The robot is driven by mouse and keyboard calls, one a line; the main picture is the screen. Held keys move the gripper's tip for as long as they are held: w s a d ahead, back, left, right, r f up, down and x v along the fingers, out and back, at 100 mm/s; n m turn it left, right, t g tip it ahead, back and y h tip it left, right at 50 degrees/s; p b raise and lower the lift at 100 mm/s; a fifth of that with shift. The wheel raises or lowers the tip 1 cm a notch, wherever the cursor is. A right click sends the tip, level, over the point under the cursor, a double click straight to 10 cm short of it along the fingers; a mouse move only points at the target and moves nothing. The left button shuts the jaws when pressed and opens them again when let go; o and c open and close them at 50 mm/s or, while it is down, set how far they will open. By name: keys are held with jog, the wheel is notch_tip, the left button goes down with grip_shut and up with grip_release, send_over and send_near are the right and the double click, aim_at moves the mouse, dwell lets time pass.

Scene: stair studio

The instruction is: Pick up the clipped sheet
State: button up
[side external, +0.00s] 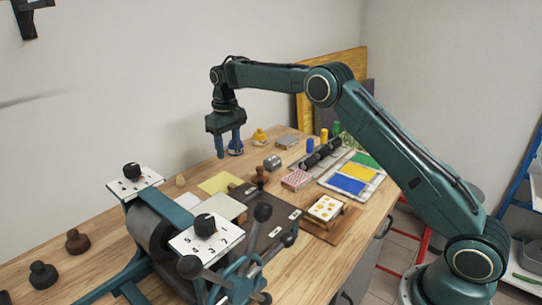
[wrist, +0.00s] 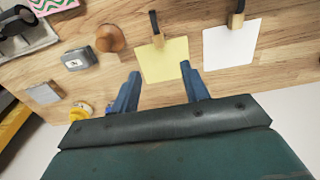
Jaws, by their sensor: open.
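A yellow sheet (wrist: 172,62) with a clip (wrist: 158,40) on its far edge lies on the wooden bench. A white sheet (wrist: 232,48) with its own wooden clip (wrist: 236,19) lies to its right in the wrist view. In the side view the yellow sheet (side external: 218,184) lies on the bench below my gripper, with the pale sheet (side external: 226,208) nearer the camera. My gripper (side external: 228,156) is open and empty, fingers down, above the bench. In the wrist view its fingertips (wrist: 160,71) appear on either side of the yellow sheet's near part. The exact height is unclear.
A brown knob (wrist: 111,38) and a grey block (wrist: 78,59) are left of the yellow sheet in the wrist view. A yellow object (wrist: 81,111) lies nearer. A press with handles (side external: 205,250) fills the side view's foreground. A colour tray (side external: 378,187) lies right.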

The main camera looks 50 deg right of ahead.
send_over(232, 185)
notch_tip(232, 185, down, 8)
jog(key=shift+r, duration=0.2)
jog(key=shift+f, duration=0.15)
jog(key=shift+f, duration=2.45)
grip_shut()
